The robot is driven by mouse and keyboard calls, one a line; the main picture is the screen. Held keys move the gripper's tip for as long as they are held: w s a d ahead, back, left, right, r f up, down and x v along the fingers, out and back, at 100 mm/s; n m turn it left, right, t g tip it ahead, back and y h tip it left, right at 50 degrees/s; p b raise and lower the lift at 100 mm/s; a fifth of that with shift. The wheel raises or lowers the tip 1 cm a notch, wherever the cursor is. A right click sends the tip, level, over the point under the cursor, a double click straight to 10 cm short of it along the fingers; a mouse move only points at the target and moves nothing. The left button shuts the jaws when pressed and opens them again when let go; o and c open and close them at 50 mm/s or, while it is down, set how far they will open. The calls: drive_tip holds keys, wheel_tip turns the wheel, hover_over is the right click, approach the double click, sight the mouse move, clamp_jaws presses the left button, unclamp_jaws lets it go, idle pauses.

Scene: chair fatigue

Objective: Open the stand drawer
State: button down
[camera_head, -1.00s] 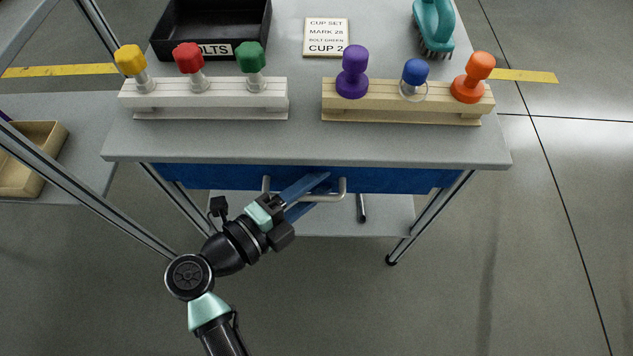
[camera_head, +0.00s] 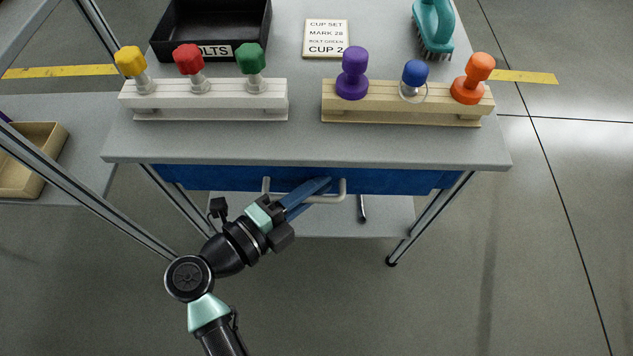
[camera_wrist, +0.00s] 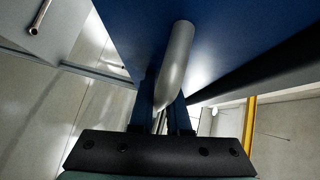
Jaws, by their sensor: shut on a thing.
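The stand drawer has a blue front (camera_head: 400,180) under the grey tabletop, and it looks closed. Its handle (camera_head: 341,190) is a light metal bar across the middle of the front. My gripper (camera_head: 318,187) reaches up to the handle from the lower left, and its blue fingers are shut on the bar. In the wrist view, the handle (camera_wrist: 177,62) runs down between the two fingers (camera_wrist: 165,110), with the blue drawer front (camera_wrist: 235,35) close behind. The fingers hide the middle of the handle in the head view.
On the grey tabletop (camera_head: 305,145) stand a white rack (camera_head: 210,100) with yellow, red and green knobs, and a wooden rack (camera_head: 400,100) with purple, blue and orange ones. A black bolts tray (camera_head: 212,25), card and brush lie behind. The floor before the stand is clear.

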drive_tip(key=shift+s, duration=0.15)
idle(0.7)
drive_tip(key=s+p, duration=1)
drive_tip(key=s, duration=1.5)
drive_tip(key=c, duration=0.9)
unclamp_jaws()
drive_tip(key=p+v, duration=0.1)
drive_tip(key=v, duration=1.2)
drive_tip(key=shift+w, duration=0.1)
